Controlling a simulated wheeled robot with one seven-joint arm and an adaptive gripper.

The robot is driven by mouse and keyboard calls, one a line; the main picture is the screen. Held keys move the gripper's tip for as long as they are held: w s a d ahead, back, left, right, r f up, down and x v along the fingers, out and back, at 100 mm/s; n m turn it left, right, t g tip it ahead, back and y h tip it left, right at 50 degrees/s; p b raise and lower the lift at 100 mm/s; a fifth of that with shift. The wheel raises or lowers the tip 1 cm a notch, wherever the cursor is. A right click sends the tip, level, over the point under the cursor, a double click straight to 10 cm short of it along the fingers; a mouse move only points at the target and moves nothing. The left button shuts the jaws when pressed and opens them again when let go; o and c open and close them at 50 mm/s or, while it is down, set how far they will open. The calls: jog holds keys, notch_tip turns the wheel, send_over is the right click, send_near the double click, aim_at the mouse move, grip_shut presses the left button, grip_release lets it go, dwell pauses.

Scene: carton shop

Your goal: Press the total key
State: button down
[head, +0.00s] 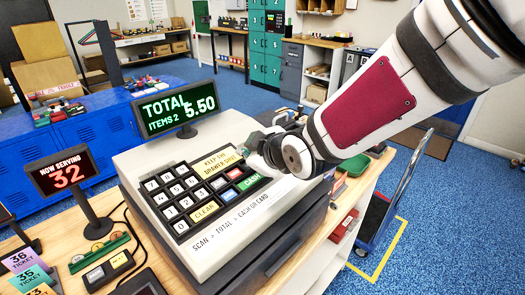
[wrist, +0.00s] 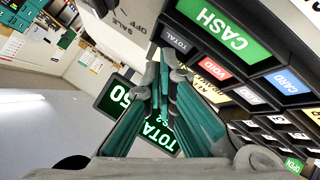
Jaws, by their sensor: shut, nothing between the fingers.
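The total key (wrist: 178,38) is a dark grey key in the wrist view, beside the green cash key (wrist: 222,28). In the head view I cannot make it out; my gripper covers that part of the panel. The cash register (head: 152,163) stands on the wooden counter. Its display (head: 176,106) reads TOTAL 5.50, ITEMS 2. My gripper (wrist: 166,62) is shut and empty, its fingertips together over the panel close to the total key. I cannot tell whether they touch it. In the head view my gripper (head: 256,152) is at the register's upper right.
The void key (wrist: 222,67) and card key (wrist: 288,82) lie close by. A now-serving sign (head: 62,171) showing 32 stands left of the register. A hand truck (head: 392,200) is on the blue floor at right.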

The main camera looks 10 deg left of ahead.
jog(key=shift+r, duration=0.15)
jog(key=shift+s+d+r+p, duration=0.1)
jog(key=shift+d+r+p, duration=0.05)
jog(key=shift+r+p, duration=0.65)
jog(key=shift+s+d+r+p, duration=0.15)
jog(key=shift+r+p, duration=0.45)
jog(key=shift+r, duration=0.25)
jog(key=shift+s+d+r+p, duration=0.1)
jog(key=shift+d+r+p, duration=0.05)
jog(key=shift+r+p, duration=0.65)
jog(key=s+d+r+m+h, duration=0.2)
jog(key=d+m, duration=0.1)
jog(key=d, duration=0.4)
jog(key=s+d+r+m+h, duration=0.2)
jog(key=d, duration=0.5)
jog(key=s+d+r+m+h, duration=0.2)
jog(key=d+r+m, duration=0.1)
jog(key=d, duration=0.4)
jog(key=s+d+m+g+h, duration=0.1)
jog(key=s+d+m, duration=0.3)
jog(key=s, duration=0.5)
jog(key=s+d+m+g+h, duration=0.1)
jog(key=s+d+m, duration=0.3)
jog(key=s+d, duration=0.4)
jog(key=shift+s+d+r+m+g, duration=0.2)
jog(key=shift+s+d+m+g, duration=0.15)
jog(key=shift+s, duration=0.7)
